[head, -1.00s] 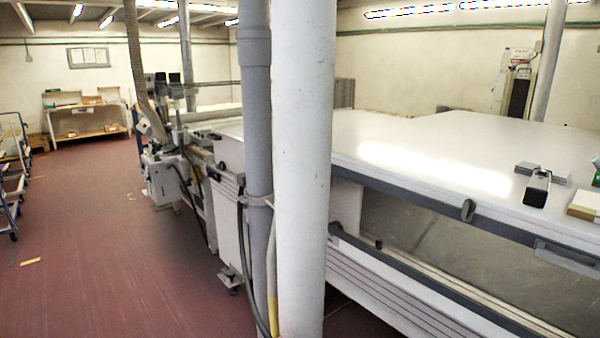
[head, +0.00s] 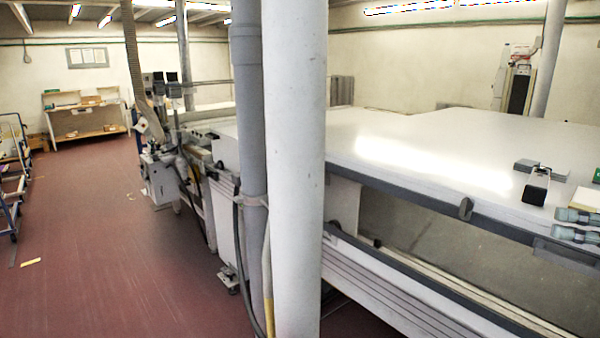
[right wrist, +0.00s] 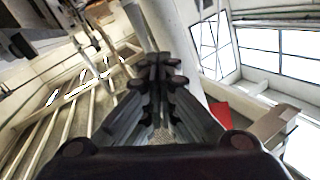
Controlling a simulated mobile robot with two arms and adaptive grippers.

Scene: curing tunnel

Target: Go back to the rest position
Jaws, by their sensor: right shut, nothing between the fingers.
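My right gripper (head: 568,225) shows at the right edge of the head view, by the near edge of the white table. In the right wrist view its fingers (right wrist: 160,68) are together and hold nothing. The camera there looks up past the fingers toward the ceiling and windows. My left gripper is in neither view now.
A long white-topped table (head: 420,145) fills the right side, with a small black-and-grey object (head: 537,186) near its front edge. A white column (head: 297,170) and a grey pipe (head: 248,150) stand in front. The red floor (head: 90,240) at left is mostly clear.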

